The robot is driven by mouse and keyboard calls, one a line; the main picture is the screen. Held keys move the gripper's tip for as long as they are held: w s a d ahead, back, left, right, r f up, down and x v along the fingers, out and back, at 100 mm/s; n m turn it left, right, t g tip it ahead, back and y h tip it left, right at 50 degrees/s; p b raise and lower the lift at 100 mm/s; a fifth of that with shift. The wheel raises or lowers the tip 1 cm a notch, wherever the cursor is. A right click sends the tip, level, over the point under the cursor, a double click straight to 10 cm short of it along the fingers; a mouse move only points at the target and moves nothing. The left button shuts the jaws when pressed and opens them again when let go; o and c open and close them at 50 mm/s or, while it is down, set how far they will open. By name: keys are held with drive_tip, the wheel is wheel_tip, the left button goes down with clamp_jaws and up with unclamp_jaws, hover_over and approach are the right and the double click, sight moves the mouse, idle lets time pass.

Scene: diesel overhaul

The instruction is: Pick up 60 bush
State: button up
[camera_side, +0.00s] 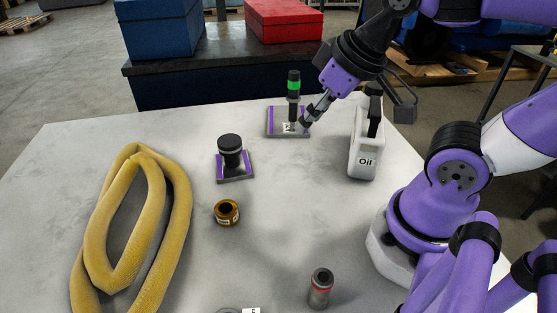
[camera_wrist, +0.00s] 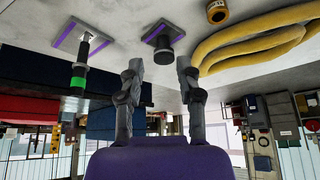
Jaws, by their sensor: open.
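A short brass-coloured ring with a dark bore and a small pale label, likely the bush (camera_side: 227,213), stands on the table in the middle of the side view. It also shows at the top edge of the wrist view (camera_wrist: 217,12). The label is too small to read. My gripper (camera_side: 307,123) is at the back of the table, well behind and right of this ring, beside the green-topped post. In the wrist view my gripper's two fingers (camera_wrist: 160,72) are apart with nothing between them.
A green-topped post (camera_side: 293,85) and a black-topped post (camera_side: 231,150) stand on purple-edged plates. A white oil can (camera_side: 364,150) is right, a yellow hose (camera_side: 180,205) left. A grey red-banded cylinder (camera_side: 320,288) stands in front. Table around the ring is clear.

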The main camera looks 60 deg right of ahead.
drive_tip(key=w+a+n+g+y, duration=0.1)
drive_tip(key=w+a+n+g, duration=0.1)
drive_tip(key=a, duration=0.7)
drive_tip(key=n+g, duration=0.2)
drive_tip(key=g, duration=0.1)
approach(231, 312)
drive_tip(key=f, duration=0.2)
drive_tip(key=f+h, duration=0.1)
drive_tip(key=shift+a+f+g, duration=0.3)
drive_tip(key=shift+a, duration=0.1)
drive_tip(key=f, duration=0.5)
drive_tip(key=shift+w+f, duration=0.2)
drive_tip(key=shift+f, duration=0.2)
clamp_jaws()
